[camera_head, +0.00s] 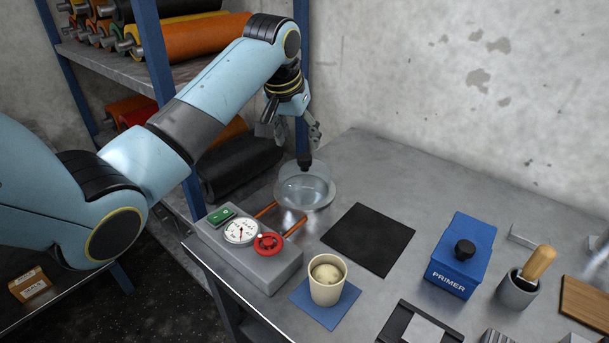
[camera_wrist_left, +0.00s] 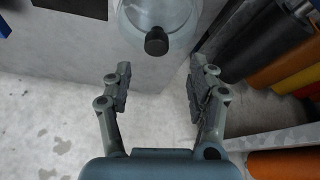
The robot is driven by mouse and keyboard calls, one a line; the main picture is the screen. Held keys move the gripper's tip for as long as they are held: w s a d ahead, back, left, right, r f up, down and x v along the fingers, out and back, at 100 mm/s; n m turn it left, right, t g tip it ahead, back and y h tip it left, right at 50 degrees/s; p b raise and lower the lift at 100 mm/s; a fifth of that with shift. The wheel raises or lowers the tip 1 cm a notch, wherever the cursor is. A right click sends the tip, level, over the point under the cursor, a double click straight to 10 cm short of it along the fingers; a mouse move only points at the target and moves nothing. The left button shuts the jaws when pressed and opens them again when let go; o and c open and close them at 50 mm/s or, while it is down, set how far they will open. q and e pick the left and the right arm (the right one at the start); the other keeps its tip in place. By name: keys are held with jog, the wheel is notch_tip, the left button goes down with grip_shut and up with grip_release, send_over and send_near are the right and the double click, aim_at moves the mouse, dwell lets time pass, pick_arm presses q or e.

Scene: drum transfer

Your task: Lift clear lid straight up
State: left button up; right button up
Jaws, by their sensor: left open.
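The clear lid (camera_head: 318,190) is a round transparent cover with a black knob (camera_head: 305,160) on top. It sits at the back left of the grey metal table, over a chamber joined to copper-coloured pipes. My left gripper (camera_head: 292,130) hangs just above the knob, open and empty. In the left wrist view the open fingers (camera_wrist_left: 160,82) are spread apart, and the black knob (camera_wrist_left: 156,41) lies beyond the fingertips, roughly midway between them. Part of the clear lid (camera_wrist_left: 175,12) shows at the top edge. My right gripper is not in view.
A grey gauge box (camera_head: 250,262) with a red handwheel stands in front of the lid. A black mat (camera_head: 368,239) lies bare to the right. A cup (camera_head: 327,292), a blue primer box (camera_head: 461,258) and a brush pot (camera_head: 517,291) stand further out. A roller shelf (camera_head: 190,70) is behind my arm.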

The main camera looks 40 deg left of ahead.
aim_at(306, 155)
pick_arm(q)
jog(key=x, duration=0.7)
jog(key=shift+w+d+f+p, duration=0.15)
jog(key=shift+d+p, duration=0.1)
jog(key=shift+p, duration=0.15)
grip_shut()
